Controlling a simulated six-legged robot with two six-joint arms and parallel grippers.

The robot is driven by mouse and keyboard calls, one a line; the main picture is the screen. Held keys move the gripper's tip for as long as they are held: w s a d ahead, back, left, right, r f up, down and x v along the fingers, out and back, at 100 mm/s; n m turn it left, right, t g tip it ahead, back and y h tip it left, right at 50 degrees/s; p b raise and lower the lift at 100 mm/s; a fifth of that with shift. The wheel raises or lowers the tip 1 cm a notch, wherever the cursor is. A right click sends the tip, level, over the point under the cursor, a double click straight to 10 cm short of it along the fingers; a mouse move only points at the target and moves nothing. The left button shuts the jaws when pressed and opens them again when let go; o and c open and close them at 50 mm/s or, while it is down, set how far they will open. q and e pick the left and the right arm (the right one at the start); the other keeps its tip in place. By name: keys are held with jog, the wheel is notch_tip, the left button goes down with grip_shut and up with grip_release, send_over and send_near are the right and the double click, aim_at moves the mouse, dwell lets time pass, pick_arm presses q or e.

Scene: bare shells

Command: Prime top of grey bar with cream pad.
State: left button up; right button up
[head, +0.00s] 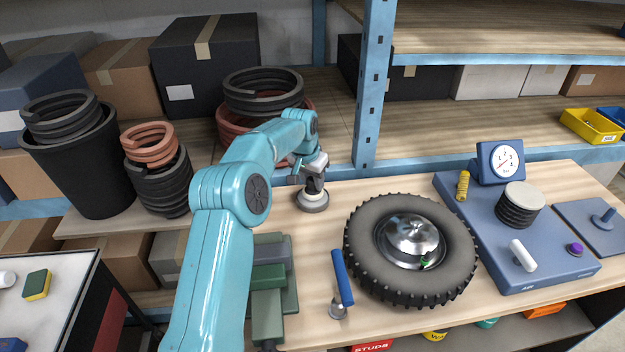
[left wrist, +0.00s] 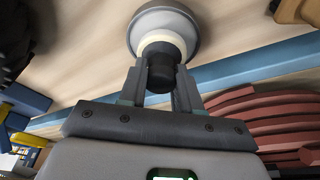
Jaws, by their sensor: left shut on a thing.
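My left gripper (head: 313,183) is shut on the black handle (left wrist: 161,76) of the cream pad (left wrist: 160,42). The pad shows as a pale ring at a round grey dish (left wrist: 170,20); I cannot tell whether it touches the dish. In the head view the dish (head: 313,204) stands near the bench's back edge, below the gripper. A grey bar (head: 274,252) lies in a green vise (head: 267,302) at the bench's left front, partly hidden behind my left arm. My right gripper is not in view.
A tyre on a metal hub (head: 411,242) fills the bench's middle. A blue balancing machine (head: 520,235) stands to the right. A blue rack post (head: 374,85) rises behind the bench.

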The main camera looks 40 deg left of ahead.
aim_at(312, 178)
pick_arm(q)
jog(key=shift+s+r+p, duration=0.1)
jog(key=shift+r+p, duration=2.15)
jog(key=shift+r, duration=0.75)
jog(key=shift+f, duration=0.1)
